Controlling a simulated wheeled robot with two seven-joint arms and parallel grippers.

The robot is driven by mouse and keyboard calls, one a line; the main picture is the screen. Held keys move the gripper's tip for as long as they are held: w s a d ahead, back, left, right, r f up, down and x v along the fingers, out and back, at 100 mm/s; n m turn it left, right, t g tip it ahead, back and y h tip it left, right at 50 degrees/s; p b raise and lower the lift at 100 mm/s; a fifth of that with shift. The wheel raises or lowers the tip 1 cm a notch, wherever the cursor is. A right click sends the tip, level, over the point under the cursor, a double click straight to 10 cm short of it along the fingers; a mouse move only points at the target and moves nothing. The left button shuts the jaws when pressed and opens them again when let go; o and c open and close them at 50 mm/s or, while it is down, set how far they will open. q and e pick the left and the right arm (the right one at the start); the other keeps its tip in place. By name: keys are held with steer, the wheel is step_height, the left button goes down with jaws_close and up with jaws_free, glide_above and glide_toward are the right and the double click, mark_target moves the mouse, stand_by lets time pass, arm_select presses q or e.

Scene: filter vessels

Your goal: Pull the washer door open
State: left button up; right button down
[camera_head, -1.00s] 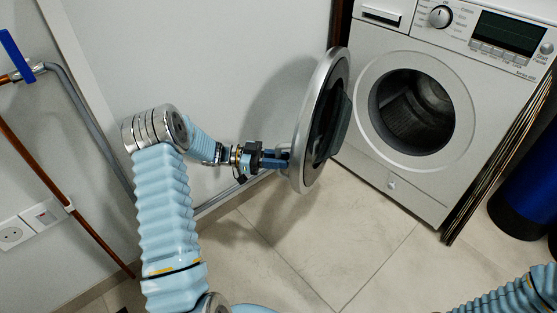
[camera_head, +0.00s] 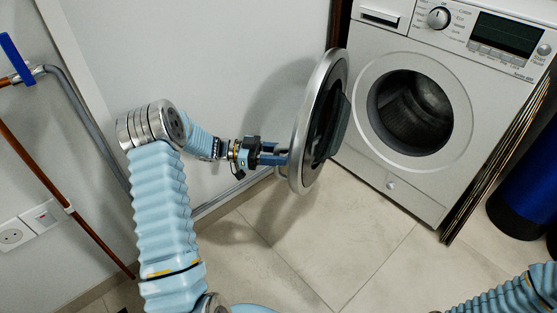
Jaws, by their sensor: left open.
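The washer (camera_head: 385,165) stands at the upper right, with its round drum opening uncovered. Its round door (camera_head: 302,150), with a silver rim and dark glass, is swung wide open to the left and stands out from the front. My left gripper (camera_head: 280,157) is open at the outer face of the door, by the rim. Its fingertips are close to the rim; whether they touch it I cannot tell. My right arm (camera_head: 515,295) shows only as a piece at the lower right corner; its gripper is out of view.
A wall stands close behind my left arm, with a copper pipe (camera_head: 45,172), a blue valve handle (camera_head: 16,58) and sockets (camera_head: 25,228) at the left. A dark blue cylinder (camera_head: 520,190) stands right of the washer. The tiled floor (camera_head: 320,240) in front is clear.

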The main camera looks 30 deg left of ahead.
arm_select(q)
steer(key=s+d+r+p, duration=0.2)
steer(key=s+d+r, duration=0.5)
steer(key=s+r, duration=0.3)
steer(key=shift+s+r, duration=0.35)
steer(key=shift+s, duration=0.7)
